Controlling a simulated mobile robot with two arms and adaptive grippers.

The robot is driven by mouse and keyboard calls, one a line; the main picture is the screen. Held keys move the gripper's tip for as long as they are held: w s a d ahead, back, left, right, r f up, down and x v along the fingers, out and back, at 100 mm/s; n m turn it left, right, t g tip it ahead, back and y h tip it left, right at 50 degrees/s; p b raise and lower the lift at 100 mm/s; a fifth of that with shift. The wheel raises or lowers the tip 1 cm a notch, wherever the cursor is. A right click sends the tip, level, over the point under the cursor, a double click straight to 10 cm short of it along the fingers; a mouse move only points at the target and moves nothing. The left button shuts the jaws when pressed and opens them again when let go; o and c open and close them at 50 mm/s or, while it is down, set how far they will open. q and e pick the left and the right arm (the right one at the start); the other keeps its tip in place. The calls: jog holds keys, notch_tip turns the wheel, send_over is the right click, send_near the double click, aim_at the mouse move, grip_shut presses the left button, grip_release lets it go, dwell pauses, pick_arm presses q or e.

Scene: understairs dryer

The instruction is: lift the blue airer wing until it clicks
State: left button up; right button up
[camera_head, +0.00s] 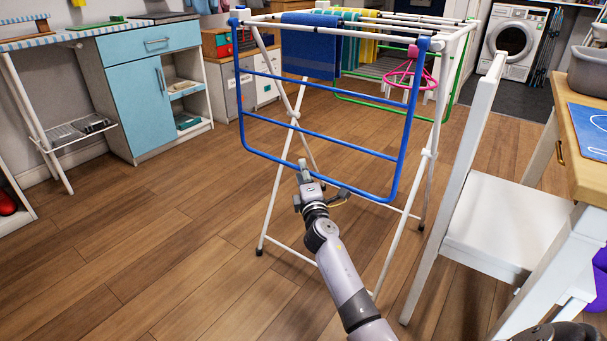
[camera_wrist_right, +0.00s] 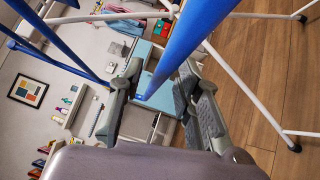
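The blue airer wing (camera_head: 322,138) hangs down from the near end of the white airer (camera_head: 440,100), its hinge side at the top and its lower bar lowest. My right gripper (camera_head: 322,186) is at the middle of that lower bar. In the right wrist view, a blue wing tube (camera_wrist_right: 182,52) runs down between the fingers of my right gripper (camera_wrist_right: 160,95). The fingers stand apart, with visible gaps beside the tube, so it is not clamped. Whether either finger touches it I cannot tell. My left gripper is not in view.
A white chair (camera_head: 500,215) stands close to the right of the airer, beside a wooden table (camera_head: 572,160). A blue towel (camera_head: 310,50) hangs on the airer's top rails. A blue cabinet (camera_head: 137,90) stands back left. The floor at left is clear.

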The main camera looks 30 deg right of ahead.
jog(key=shift+w+d+r, duration=0.1)
jog(key=shift+w+d, duration=0.1)
jog(key=shift+w, duration=0.3)
jog(key=shift+c, duration=0.5)
grip_shut()
